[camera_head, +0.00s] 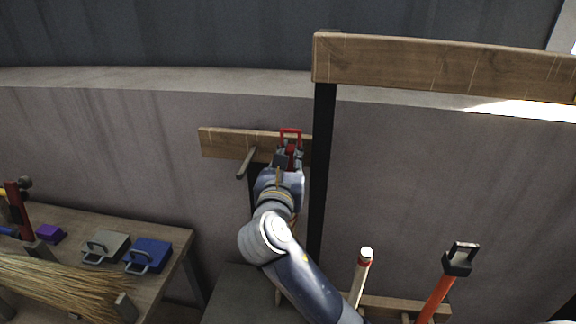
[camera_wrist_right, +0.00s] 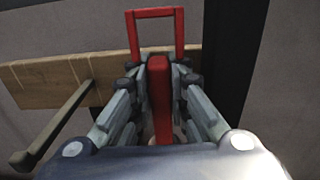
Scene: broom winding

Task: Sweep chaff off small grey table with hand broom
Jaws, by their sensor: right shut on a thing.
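My right gripper (camera_head: 289,155) is up at the wooden peg rail on the wall. It is shut on a red handle with a square red loop at its top, which I take for the hand broom (camera_head: 291,133). In the right wrist view the fingers (camera_wrist_right: 160,75) close on both sides of the red handle (camera_wrist_right: 160,105), and the loop rises beyond them. The broom's lower part is hidden behind my arm. I cannot tell whether the loop still touches a peg. A grey surface (camera_head: 232,297), perhaps the small grey table, shows at the bottom, partly behind my arm. No chaff can be made out.
A peg rail (camera_head: 222,143) with a free peg (camera_head: 246,162) is left of the gripper; a dark post (camera_head: 322,180) stands close on its right. A wooden bench (camera_head: 165,235) with straw, blue and grey blocks is at left. Orange-handled (camera_head: 437,296) and pale-handled (camera_head: 361,275) tools stand lower right.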

